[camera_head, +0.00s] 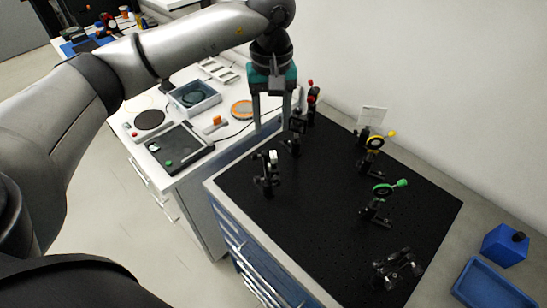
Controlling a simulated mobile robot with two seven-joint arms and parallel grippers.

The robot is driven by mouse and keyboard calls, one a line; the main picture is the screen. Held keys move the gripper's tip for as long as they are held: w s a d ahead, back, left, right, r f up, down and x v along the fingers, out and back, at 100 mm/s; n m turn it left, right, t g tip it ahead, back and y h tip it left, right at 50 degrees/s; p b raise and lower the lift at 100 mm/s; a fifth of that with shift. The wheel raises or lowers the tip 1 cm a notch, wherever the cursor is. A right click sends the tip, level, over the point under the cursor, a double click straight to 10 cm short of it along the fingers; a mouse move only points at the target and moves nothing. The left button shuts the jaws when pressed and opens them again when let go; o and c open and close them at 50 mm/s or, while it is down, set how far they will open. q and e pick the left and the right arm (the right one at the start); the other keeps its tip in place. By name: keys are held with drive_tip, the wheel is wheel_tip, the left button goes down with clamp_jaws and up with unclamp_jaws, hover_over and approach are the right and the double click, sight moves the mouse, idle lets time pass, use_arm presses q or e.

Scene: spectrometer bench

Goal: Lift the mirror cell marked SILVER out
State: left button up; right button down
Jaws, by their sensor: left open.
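Several optic mounts stand on posts on the black board (325,220). They include a dark one (297,125), one with a pale top (268,170), a yellow-ringed one (375,143) and a green-ringed one (383,190). No SILVER mark can be read at this size, so I cannot tell which mount is the mirror cell. My left gripper (271,122) points down with its fingers apart and empty, at the board's far left edge. Its right finger shows close beside the dark mount; I cannot tell whether they touch. My right gripper is out of view.
A red-topped mount (312,91) is just behind the gripper. A low black assembly (397,267) is at the board's near right. A blue tray (488,287) and blue box (505,245) lie at far right. The white side bench (190,160) holds trays and tools. The board's middle is clear.

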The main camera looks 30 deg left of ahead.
sight(273, 154)
use_arm(q)
wheel_tip(273, 154, down, 4)
drive_tip(key=shift+r, duration=0.25)
drive_tip(key=f, duration=0.1)
drive_tip(key=f+p, duration=0.1)
drive_tip(key=f, duration=0.1)
drive_tip(key=f+p, duration=0.1)
drive_tip(key=shift+s+d+f, duration=0.15)
drive_tip(key=shift+d+f, duration=0.05)
drive_tip(key=shift+d, duration=0.05)
drive_tip(key=shift+f, duration=0.55)
clamp_jaws()
